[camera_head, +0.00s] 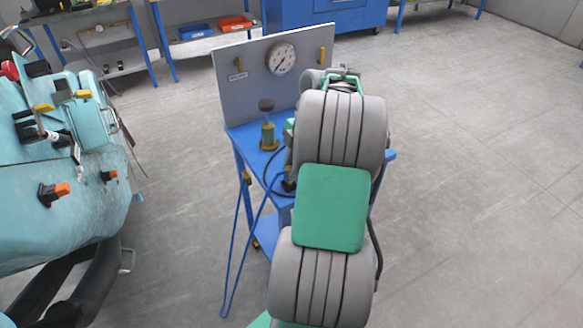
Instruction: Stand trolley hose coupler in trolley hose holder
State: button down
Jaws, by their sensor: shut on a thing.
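The blue trolley (243,134) stands in the middle, with a grey upright panel (240,93) at its back. On its top is a small green and yellow fitting (268,130) with a dark round knob above it; I cannot tell whether this is the hose holder. A thin dark hose (267,172) loops at the trolley's right side and runs behind my arm. My grey and green arm (333,205) reaches over the trolley's right part. My gripper is hidden behind my own arm links. I cannot make out the hose coupler, nor how it is tilted.
The panel carries a round gauge (281,59) and yellow handles. A turquoise machine (95,175) with orange and black knobs stands at the left. Benches with a blue bin (195,32) and a red bin (234,24) are at the back. The floor (475,150) at the right is clear.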

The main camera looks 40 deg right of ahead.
jog(key=shift+f, duration=0.3)
jog(key=shift+r, duration=0.15)
jog(key=shift+r+p, duration=1.1)
jog(key=shift+r, duration=0.35)
jog(key=shift+f+b, duration=1.6)
jog(key=shift+b, duration=0.35)
dwell(1.1)
jog(key=c, duration=1.1)
grip_release()
jog(key=shift+c, duration=0.2)
jog(key=shift+r, duration=0.1)
jog(key=p+v, duration=0.3)
jog(key=v, duration=0.4)
jog(key=shift+r+p, duration=0.3)
jog(key=shift+r, duration=0.05)
